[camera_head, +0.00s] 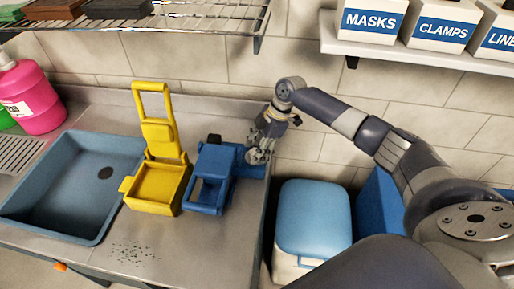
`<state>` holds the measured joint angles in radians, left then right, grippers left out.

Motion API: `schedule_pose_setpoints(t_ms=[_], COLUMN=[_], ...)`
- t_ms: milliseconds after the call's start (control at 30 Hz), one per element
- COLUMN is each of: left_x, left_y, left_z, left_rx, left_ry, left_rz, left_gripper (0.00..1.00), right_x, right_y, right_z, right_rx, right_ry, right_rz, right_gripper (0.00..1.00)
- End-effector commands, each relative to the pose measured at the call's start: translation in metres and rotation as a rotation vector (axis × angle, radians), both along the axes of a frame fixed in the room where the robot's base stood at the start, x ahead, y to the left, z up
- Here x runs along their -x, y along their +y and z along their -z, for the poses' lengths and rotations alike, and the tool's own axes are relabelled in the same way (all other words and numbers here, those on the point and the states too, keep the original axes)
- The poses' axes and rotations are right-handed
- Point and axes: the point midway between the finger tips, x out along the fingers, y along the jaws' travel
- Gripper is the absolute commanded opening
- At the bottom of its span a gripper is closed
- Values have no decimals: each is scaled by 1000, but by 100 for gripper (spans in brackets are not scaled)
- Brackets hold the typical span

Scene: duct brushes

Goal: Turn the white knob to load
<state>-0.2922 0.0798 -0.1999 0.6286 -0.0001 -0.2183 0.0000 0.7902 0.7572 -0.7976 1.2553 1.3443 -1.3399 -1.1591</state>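My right gripper (259,152) reaches down from the right to the right end of the steel counter, just right of a blue device (211,179) with an open frame. Its fingers are small in the picture and partly merge with what is behind them, so I cannot tell whether they are open or shut. A blue surface (252,170) lies right under them. I cannot make out a white knob; it may be hidden by the gripper or too small to see. My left gripper is out of view.
A yellow device (155,185) with a raised handle stands left of the blue one, beside the sink (75,185). Pink bottle (33,98) at far left. Blue-lidded bin (314,218) stands right of the counter. Labelled boxes (441,25) sit on a shelf above my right arm.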

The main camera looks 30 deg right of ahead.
Motion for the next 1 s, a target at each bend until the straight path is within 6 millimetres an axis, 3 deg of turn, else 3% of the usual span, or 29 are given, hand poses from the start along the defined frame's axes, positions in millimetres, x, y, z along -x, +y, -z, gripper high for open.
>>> schedule_pose_setpoints(t_ms=[33, 167, 200, 633, 1000], left_x=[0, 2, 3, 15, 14], left_y=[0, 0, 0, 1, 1], left_z=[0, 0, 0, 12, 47], left_rx=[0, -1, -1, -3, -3], left_ry=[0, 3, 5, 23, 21], left_rz=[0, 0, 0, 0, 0], left_gripper=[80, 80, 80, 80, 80], right_x=[0, 0, 0, -2, -4], right_y=[0, 0, 0, 0, 0], right_z=[0, 0, 0, 2, 3], right_rx=[0, 0, 0, 1, 0], right_ry=[0, 0, 0, -2, -5], right_rz=[0, 0, 0, -67, -356], right_gripper=[38, 9, 7, 7, 7])
